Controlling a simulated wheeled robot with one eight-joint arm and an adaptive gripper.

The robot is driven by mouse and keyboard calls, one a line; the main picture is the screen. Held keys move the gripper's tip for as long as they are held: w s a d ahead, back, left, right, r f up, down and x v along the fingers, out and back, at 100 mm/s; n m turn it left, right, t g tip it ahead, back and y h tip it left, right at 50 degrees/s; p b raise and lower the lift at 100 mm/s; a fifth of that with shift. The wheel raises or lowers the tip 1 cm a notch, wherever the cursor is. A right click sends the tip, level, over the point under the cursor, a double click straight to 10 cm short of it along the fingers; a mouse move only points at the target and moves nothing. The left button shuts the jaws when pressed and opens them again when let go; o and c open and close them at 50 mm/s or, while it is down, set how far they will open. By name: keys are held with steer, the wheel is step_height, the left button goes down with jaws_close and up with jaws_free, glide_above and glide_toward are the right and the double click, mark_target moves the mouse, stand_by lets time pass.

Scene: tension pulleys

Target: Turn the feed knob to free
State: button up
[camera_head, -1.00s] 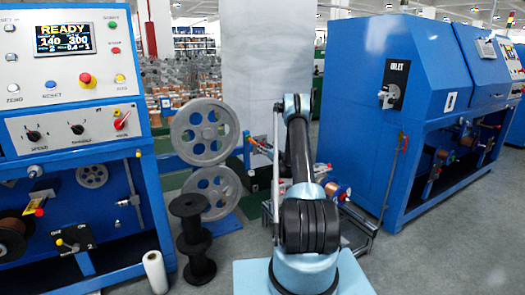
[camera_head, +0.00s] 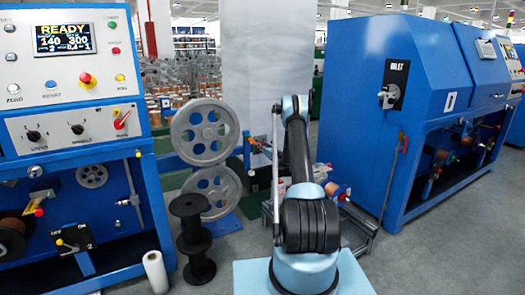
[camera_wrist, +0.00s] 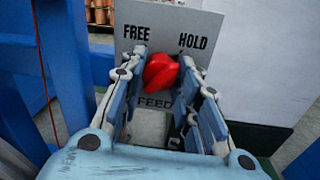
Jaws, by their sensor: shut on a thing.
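The red feed knob (camera_wrist: 160,71) sits on a grey plate (camera_wrist: 185,20) marked FREE at upper left, HOLD at upper right and FEED below. The knob's grip is slanted in the wrist view; which label it points to is hard to tell. My gripper (camera_wrist: 165,75) is shut on the knob, with one finger on its left side and one on its right. The fingers partly cover the plate and the FEED lettering. In the head view my arm reaches away from me, and I cannot make out the knob or fingertips clearly there.
A blue machine with a READY screen (camera_head: 65,38) stands at left, and another blue machine (camera_head: 420,100) at right. Grey spoked pulleys (camera_head: 201,132) and a black spool (camera_head: 192,240) stand left of my arm. Grey floor is open at front right.

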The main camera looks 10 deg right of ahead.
steer(key=shift+n, duration=0.3)
steer(key=n, duration=0.7)
steer(key=shift+a+g+h, duration=0.1)
steer(key=shift+g+h, duration=0.2)
steer(key=shift+s+a+n+h, duration=0.1)
steer(key=shift+n+h, duration=0.2)
steer(key=shift+n, duration=3.6)
steer(key=o, duration=1.1)
steer(key=shift+c, duration=0.2)
